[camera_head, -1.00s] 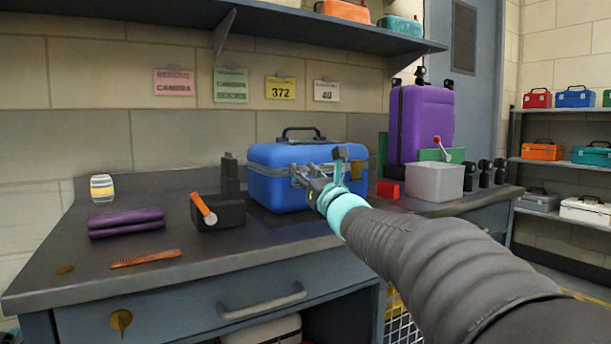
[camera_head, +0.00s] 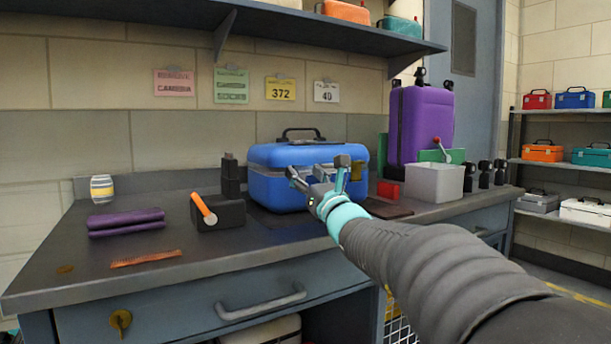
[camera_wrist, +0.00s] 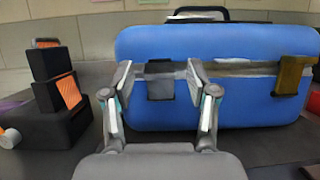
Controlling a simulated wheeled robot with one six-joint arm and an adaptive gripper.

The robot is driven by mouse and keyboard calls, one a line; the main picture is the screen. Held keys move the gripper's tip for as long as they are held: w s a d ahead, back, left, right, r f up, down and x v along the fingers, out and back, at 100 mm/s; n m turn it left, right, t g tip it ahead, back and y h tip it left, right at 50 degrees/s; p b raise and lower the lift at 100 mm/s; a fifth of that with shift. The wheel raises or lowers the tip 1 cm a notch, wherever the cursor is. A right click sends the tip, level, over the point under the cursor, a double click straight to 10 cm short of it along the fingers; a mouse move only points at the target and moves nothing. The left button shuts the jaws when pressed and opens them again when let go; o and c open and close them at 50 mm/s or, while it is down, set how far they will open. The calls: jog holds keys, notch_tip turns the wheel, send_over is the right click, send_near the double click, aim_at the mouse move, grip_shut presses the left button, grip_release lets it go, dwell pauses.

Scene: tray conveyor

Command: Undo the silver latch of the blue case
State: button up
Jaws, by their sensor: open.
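The blue case (camera_head: 272,190) stands upright and closed on the grey bench, its black handle (camera_head: 301,133) on top. In the wrist view its front (camera_wrist: 225,110) fills the middle, crossed by a silvery seam. The silver latch (camera_wrist: 160,84), grey and shaded here, sits on that seam left of a brass latch (camera_wrist: 293,76). My gripper (camera_head: 318,168) is open in front of the case. In the wrist view its fingertips (camera_wrist: 160,72) stand on either side of the silver latch, which lies between them. I cannot tell whether they touch it. In the head view my gripper hides the silver latch.
A black block with an orange-handled tool (camera_head: 204,210) stands left of the case. A purple cloth (camera_head: 126,222) and an orange comb (camera_head: 146,259) lie farther left. A red block (camera_head: 388,189), a grey bin (camera_head: 434,182) and a purple suitcase (camera_head: 420,124) stand to the right.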

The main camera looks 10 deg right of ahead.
jog(key=v, duration=1.2)
